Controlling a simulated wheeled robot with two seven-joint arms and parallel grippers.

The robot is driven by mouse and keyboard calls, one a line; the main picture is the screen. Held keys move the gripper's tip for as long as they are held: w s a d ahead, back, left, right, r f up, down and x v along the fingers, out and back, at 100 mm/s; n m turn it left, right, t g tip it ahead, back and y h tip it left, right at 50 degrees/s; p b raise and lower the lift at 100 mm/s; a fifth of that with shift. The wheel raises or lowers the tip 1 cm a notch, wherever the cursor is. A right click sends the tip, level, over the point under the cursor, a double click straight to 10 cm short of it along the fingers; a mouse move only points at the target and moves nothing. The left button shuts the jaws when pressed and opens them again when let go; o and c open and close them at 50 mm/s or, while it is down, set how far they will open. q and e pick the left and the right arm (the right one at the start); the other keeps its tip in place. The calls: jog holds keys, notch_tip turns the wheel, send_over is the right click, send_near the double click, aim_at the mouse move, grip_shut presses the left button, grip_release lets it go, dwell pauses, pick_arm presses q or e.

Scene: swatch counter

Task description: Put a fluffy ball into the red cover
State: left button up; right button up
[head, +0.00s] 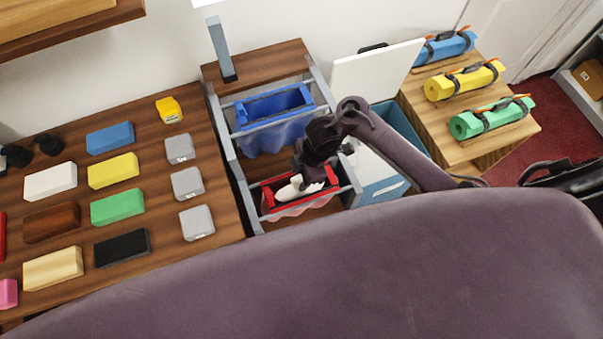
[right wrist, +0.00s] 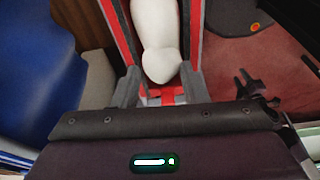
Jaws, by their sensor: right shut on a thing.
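The red cover (head: 330,176) is a red-rimmed frame with pale reddish, see-through sides, hung in the front bay of a grey rack. A white, smooth-looking, elongated thing with a rounded end (head: 291,190), the only candidate for the fluffy ball, shows within the red rim. My right gripper (head: 308,181) is over the red cover and shut on this white thing. In the right wrist view the white thing (right wrist: 162,62) sits between my two fingers (right wrist: 159,88), with red rim strips on both sides. How deep it sits is unclear. My left gripper is not in view.
A blue cover (head: 290,104) hangs in the rack's rear bay. A blue bin with a raised white lid (head: 372,74) stands to the right, near rolled mats on a wooden stand (head: 485,140). Coloured blocks (head: 113,171) cover the wooden counter (head: 221,200) at left.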

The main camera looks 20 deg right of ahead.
jog(key=shift+d+f, duration=0.1)
jog(key=shift+f, duration=0.05)
dwell(0.6)
jog(key=o, duration=1.3)
notch_tip(320, 180, up, 4)
jog(key=p, duration=0.4)
jog(key=shift+f, duration=0.2)
jog(key=shift+r, duration=1.2)
